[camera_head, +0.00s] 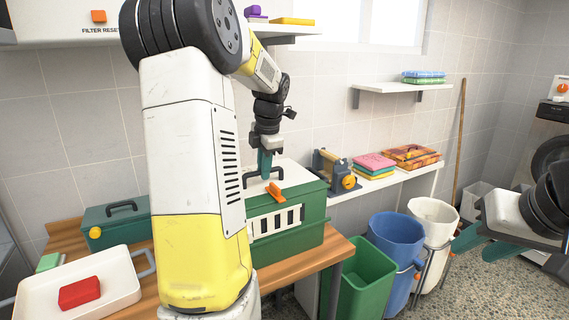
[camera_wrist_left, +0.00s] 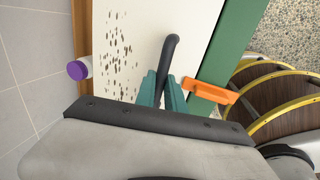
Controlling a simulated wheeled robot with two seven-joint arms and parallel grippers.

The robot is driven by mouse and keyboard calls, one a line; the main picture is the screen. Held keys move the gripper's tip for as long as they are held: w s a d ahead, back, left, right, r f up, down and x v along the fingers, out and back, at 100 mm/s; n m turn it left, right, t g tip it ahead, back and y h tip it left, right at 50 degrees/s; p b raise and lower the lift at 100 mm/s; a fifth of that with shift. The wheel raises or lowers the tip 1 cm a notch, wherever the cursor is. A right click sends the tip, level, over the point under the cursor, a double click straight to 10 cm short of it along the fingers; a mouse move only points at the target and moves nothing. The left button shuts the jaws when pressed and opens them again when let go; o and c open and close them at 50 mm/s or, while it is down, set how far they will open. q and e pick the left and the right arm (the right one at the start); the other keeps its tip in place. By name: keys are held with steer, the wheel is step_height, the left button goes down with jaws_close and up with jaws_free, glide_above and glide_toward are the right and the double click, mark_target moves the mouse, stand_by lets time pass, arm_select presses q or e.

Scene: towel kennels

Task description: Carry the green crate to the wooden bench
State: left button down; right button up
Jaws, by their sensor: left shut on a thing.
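The green crate (camera_head: 313,235) has a white top, a barred front window and an orange latch (camera_head: 277,192). It stands on the wooden bench (camera_head: 338,247). My left gripper (camera_head: 265,172) is above the crate's top, shut on its dark handle. In the left wrist view the teal fingers (camera_wrist_left: 162,92) close around the black handle (camera_wrist_left: 168,60), with the white top (camera_wrist_left: 125,50) below. My right gripper (camera_head: 470,238) is at the right, over the floor, apart from the crate. Its fingertips are partly in view, and their opening is unclear.
A green toolbox (camera_head: 115,228) and a white tray (camera_head: 120,280) with a red block (camera_head: 79,292) are left on the bench. Green, blue (camera_head: 395,240) and white bins stand right of it. A shelf with a sharpener-like machine (camera_head: 335,170) and folded cloths (camera_head: 374,163) is behind.

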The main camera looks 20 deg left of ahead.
arm_select(q)
steer(key=c, duration=1.4)
jaws_free()
steer(key=shift+f, duration=0.1)
steer(key=v, duration=1.1)
steer(key=s+d+r+m+t+h, duration=0.1)
steer(key=s+d+r+m, duration=0.1)
steer(key=s+d+m, duration=0.4)
steer(key=s+d+f+m+t+h, duration=0.1)
steer(key=s+d+f+m, duration=0.3)
steer(key=s+m, duration=0.4)
steer(key=s+d+f+m+t+h, duration=0.2)
steer(key=s+d+f+m, duration=0.2)
steer(key=m, duration=1)
steer(key=s+d, duration=0.3)
steer(key=s, duration=0.1)
steer(key=shift+m, duration=0.3)
steer(key=shift+d+f, duration=0.1)
steer(key=shift+f, duration=0.05)
